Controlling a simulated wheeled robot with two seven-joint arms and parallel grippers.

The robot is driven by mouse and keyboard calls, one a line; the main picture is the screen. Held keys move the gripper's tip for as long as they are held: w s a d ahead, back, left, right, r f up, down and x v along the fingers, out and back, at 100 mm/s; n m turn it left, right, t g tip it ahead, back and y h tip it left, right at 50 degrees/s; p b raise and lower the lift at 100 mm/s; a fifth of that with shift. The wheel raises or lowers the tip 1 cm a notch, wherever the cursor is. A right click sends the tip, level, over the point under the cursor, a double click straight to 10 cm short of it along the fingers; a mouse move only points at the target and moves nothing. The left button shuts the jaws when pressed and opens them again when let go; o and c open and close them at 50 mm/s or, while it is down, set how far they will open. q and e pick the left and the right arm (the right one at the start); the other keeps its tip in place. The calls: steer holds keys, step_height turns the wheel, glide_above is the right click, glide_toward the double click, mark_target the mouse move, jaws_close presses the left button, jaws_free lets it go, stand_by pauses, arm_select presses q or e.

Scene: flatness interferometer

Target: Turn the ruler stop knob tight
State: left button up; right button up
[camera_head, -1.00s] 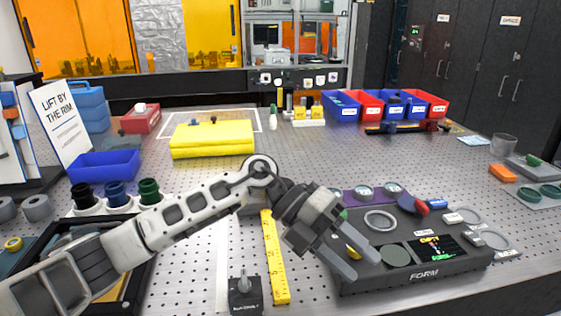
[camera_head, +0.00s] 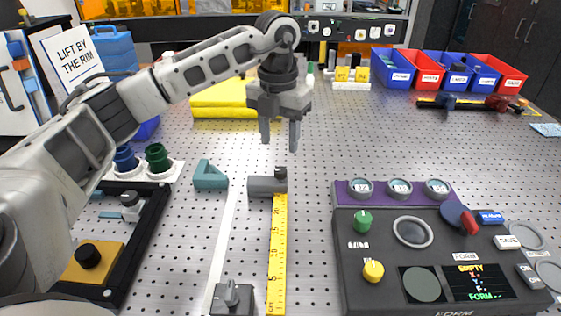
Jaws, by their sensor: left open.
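The yellow ruler (camera_head: 278,255) lies on the perforated table, running from near to far. A grey block (camera_head: 262,187) sits at its far end, with a small dark knob (camera_head: 280,173) on its right part. Another dark block (camera_head: 233,300) with a lever-like knob (camera_head: 232,291) stands left of the ruler's near end. Which of the two is the ruler stop is not readable. My left gripper (camera_head: 280,143) is open and empty. Its fingers point down, above and apart from the far block's knob in the picture. My right gripper is not in view.
A dark FORM console (camera_head: 445,287) with knobs and a purple strip (camera_head: 345,197) stands to the right. A teal angled block (camera_head: 209,176) lies left of the grey block. A dark-framed tray (camera_head: 150,225) is at left. The table's right middle is clear.

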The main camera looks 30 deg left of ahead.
mark_target(280, 170)
arm_select(q)
step_height(280, 170, down, 7)
steer(key=shift+d+f+p, duration=0.1)
steer(key=shift+f+p, duration=0.1)
steer(key=shift+p, duration=0.25)
steer(key=c, duration=1)
